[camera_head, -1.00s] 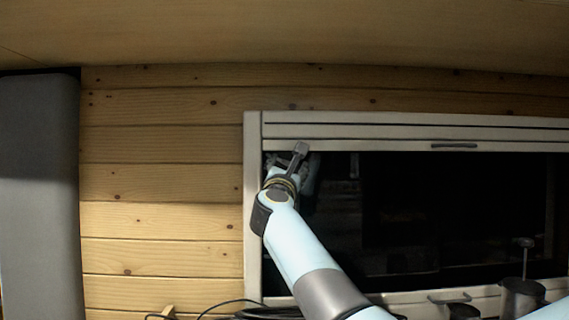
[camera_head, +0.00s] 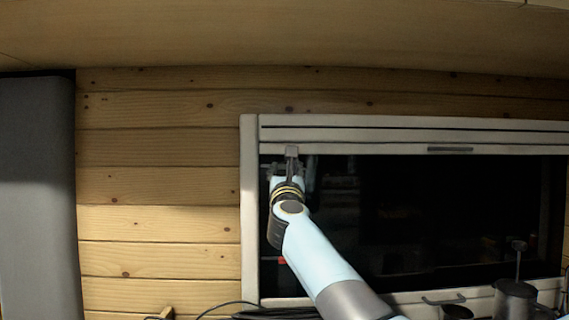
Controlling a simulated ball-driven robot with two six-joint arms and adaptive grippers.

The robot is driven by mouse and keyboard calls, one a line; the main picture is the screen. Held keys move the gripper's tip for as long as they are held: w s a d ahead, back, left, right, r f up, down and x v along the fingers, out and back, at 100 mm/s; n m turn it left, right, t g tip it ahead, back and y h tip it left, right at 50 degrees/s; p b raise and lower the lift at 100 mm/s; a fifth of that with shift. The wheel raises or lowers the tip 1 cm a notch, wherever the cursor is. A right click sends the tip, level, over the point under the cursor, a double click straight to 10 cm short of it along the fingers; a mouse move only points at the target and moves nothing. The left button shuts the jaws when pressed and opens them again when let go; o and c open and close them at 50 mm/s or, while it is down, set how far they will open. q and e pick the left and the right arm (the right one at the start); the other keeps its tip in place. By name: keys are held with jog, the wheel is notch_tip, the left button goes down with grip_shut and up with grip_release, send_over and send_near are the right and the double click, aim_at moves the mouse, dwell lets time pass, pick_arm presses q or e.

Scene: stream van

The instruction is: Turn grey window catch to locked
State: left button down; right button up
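The window (camera_head: 251,210) has a pale frame and dark glass. My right arm comes up from the bottom, right of centre, and its gripper (camera_head: 290,170) is at the window's upper left corner, just below the pale rail. A small grey block (camera_head: 291,151) stands upright against the rail at the gripper's tip. It may be the grey catch or part of my gripper; I cannot tell which. The fingers are small and dark against the glass, so their opening is unclear. My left gripper is not in view.
A dark slim handle (camera_head: 450,149) is on the upper rail, and another handle (camera_head: 444,298) is on the lower rail. A dark pitcher (camera_head: 515,298) stands at the lower right. Black cables (camera_head: 235,308) lie below the window. The plank wall (camera_head: 160,180) on the left is clear.

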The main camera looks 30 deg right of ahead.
jog(key=shift+r+n+y, duration=0.1)
jog(key=shift+n+y, duration=0.2)
jog(key=shift+n, duration=0.1)
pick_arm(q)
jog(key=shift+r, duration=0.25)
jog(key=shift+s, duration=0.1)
pick_arm(e)
jog(key=o, duration=1.1)
jog(key=shift+o, duration=0.2)
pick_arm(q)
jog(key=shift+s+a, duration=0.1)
pick_arm(e)
jog(key=shift+s+a, duration=0.1)
jog(key=v, duration=1.2)
jog(key=shift+f, duration=0.25)
